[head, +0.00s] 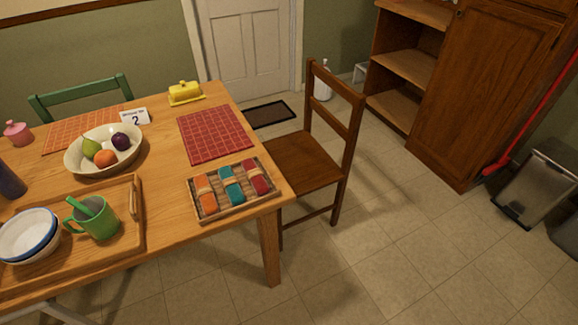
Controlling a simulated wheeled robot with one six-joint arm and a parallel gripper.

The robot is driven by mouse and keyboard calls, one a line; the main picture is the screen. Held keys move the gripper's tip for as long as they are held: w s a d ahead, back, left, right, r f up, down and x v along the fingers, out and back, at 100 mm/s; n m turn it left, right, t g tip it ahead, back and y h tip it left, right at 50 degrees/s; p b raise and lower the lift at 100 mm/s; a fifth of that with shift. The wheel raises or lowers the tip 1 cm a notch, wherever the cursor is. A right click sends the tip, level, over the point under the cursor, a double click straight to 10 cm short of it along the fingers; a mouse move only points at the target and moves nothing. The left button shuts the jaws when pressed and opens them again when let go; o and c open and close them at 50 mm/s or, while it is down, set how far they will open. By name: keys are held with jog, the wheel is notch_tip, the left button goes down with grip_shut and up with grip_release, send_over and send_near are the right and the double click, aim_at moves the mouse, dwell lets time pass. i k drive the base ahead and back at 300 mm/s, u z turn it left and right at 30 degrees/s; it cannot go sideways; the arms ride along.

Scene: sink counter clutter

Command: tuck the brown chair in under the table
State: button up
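The brown chair (303,160) stands at the right end of the wooden table (180,170). Its seat faces the table, and the seat's left edge meets or passes just behind the table's edge in this view. Its backrest (336,105) stands upright, clear of the table on the right. The tabletop and a table leg (269,247) hide part of the chair's near lower side. My gripper is not in view.
A green chair (80,94) stands behind the table. On the tabletop are a fruit bowl (75,160), a red placemat (215,134) and a napkin tray (207,214). A wooden cabinet (480,80) and a bin (537,188) stand right. The tiled floor (400,240) right of the chair is clear.

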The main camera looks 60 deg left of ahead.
aim_at(307, 168)
jog(key=u, duration=1.3)
jog(key=i, duration=0.9)
jog(key=z, duration=0.75)
jog(key=i, duration=1.75)
jog(key=u, duration=1.35)
jog(key=i, duration=0.6)
jog(key=u, duration=0.55)
